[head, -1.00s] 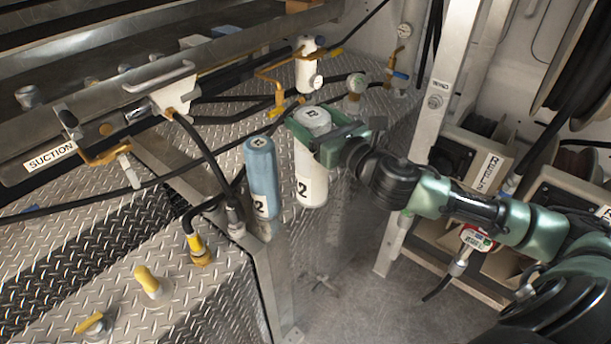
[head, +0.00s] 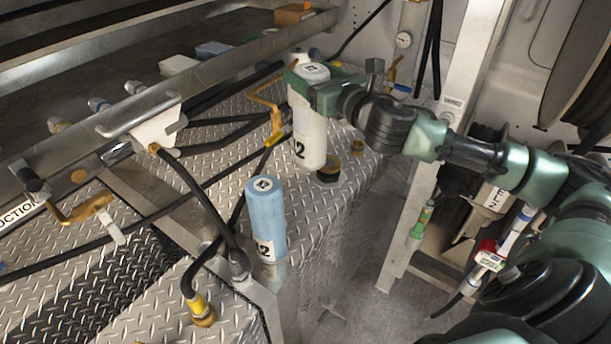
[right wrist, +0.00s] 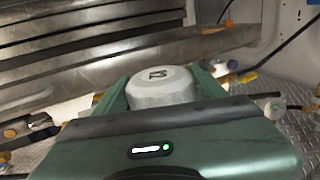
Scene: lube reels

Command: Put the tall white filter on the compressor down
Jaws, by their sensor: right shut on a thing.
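The tall white filter (head: 311,135) is upright, with a dark mark on its cap and a 2 low on its side. My right gripper (head: 312,82) is shut around its upper part. Its bottom appears over the diamond-plate top (head: 235,150), beside a dark round fitting; I cannot tell whether it touches the plate. I cannot tell for sure which part is the compressor. In the right wrist view the filter's white cap (right wrist: 162,88) sits between the green fingers. My left gripper is not in view.
A blue filter (head: 266,212) stands upright nearer me, left of the white one. A dark round fitting (head: 330,171) and a brass fitting (head: 357,147) are right of the filter's base. Black hoses (head: 195,190) cross the left. A metal post (head: 440,130) stands at the right.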

